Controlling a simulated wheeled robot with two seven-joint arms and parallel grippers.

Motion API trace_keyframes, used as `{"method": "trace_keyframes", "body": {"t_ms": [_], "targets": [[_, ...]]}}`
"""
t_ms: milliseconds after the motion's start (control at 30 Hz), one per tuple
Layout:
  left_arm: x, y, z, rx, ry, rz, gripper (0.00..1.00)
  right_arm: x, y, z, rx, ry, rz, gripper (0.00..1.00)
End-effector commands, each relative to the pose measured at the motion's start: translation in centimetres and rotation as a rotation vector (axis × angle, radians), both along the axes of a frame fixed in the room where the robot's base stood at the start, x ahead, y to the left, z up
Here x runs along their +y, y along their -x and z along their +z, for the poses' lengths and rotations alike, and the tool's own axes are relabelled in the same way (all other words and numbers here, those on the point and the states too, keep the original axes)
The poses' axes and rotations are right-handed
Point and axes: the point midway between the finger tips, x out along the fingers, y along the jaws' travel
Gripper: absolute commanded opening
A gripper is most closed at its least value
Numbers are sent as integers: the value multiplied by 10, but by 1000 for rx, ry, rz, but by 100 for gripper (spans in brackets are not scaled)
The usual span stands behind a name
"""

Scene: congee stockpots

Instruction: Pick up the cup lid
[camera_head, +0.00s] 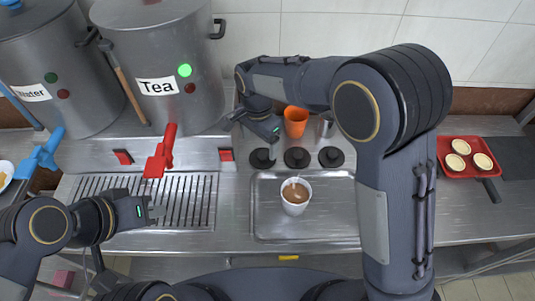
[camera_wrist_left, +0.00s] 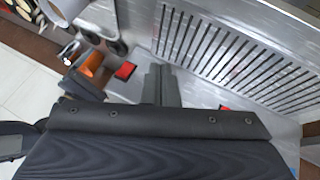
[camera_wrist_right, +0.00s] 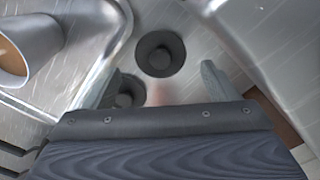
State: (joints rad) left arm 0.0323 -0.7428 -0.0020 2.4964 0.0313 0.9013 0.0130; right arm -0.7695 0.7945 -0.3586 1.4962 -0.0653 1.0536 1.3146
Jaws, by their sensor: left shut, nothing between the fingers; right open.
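Three black round cup lids with raised knobs lie in a row on the steel counter: a left lid (camera_head: 262,159), a middle lid (camera_head: 297,157) and a right lid (camera_head: 331,157). My right gripper (camera_head: 257,138) is open and empty above the left end of this row. In the right wrist view, one lid (camera_wrist_right: 160,53) shows beyond and between the fingers, and another lid (camera_wrist_right: 125,92) is partly hidden by a finger. My left gripper (camera_head: 154,207) is shut and empty over the drain grate; its closed fingers show in the left wrist view (camera_wrist_left: 162,84).
A white cup of brown drink (camera_head: 295,198) stands in the shallow steel tray (camera_head: 330,220) in front of the lids. An orange cup (camera_head: 296,121) stands behind them. The Tea stockpot (camera_head: 150,60) with its red tap (camera_head: 160,155) is on the left.

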Motion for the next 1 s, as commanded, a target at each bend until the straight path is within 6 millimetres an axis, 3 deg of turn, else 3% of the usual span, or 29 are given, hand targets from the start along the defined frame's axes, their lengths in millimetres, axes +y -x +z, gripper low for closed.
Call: {"method": "trace_keyframes", "body": {"t_ms": [433,733,1000], "targets": [[0,0,13,0,0,0,0,-3,-2,-59,4,0,0,81],[0,0,13,0,0,0,0,-3,-2,-65,2,-2,1,81],[0,0,13,0,0,0,0,-3,-2,-65,1,-3,1,48]]}}
